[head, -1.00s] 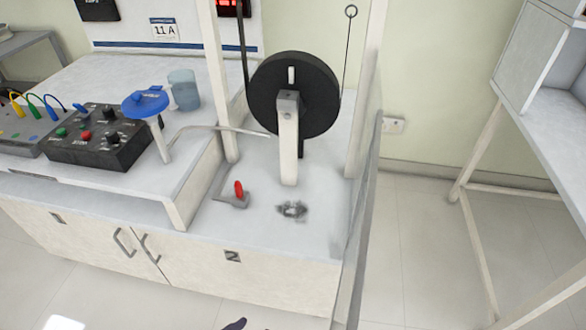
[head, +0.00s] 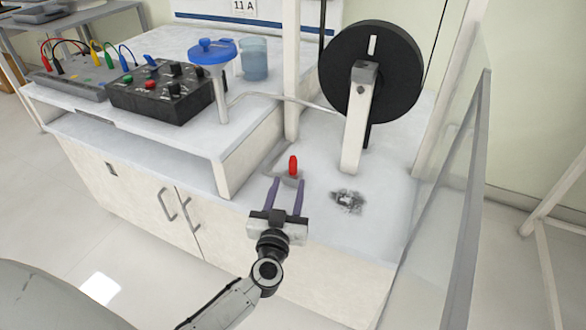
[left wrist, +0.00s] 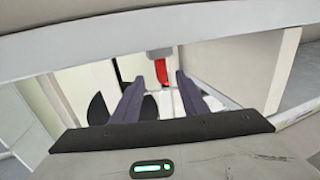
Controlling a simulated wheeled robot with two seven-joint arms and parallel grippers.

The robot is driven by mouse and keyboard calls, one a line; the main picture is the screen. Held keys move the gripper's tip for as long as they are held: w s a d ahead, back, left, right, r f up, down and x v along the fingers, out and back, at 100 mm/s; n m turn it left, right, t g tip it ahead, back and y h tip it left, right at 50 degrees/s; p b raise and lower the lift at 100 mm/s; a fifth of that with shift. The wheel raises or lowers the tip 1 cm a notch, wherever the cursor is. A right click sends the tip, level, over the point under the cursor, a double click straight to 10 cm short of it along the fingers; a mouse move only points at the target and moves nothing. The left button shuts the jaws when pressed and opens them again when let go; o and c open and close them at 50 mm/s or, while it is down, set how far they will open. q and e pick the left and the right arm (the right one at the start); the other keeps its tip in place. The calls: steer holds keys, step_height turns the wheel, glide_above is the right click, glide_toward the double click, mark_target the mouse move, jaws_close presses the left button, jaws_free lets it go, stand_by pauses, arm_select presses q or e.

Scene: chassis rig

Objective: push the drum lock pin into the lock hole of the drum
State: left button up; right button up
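The black drum (head: 385,70) stands upright behind a white post, with a pale slot (head: 373,44) near its top. It shows partly in the left wrist view (left wrist: 97,112). A small upright red handle (head: 293,165) on a grey base stands on the bench left of the post; I cannot tell whether it is the lock pin. It also shows in the left wrist view (left wrist: 162,72). My left gripper (head: 288,182) is open, its two purple fingers pointing at the red handle, which shows between the tips in the left wrist view. Contact cannot be told. My right gripper is out of view.
A blue-topped stand (head: 212,52), a blue cup (head: 254,60) and a black control box (head: 160,92) are on the raised bench at left. A thin rod (head: 285,97) runs toward the drum. A clear panel (head: 445,205) edges the right side. A dark smudge (head: 348,200) marks the surface.

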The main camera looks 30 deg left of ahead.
mark_target(292, 168)
arm_select(q)
steer(key=b+x, duration=0.2)
steer(key=x, duration=0.4)
steer(key=shift+r, duration=0.1)
steer(key=shift+s, duration=0.1)
jaws_close()
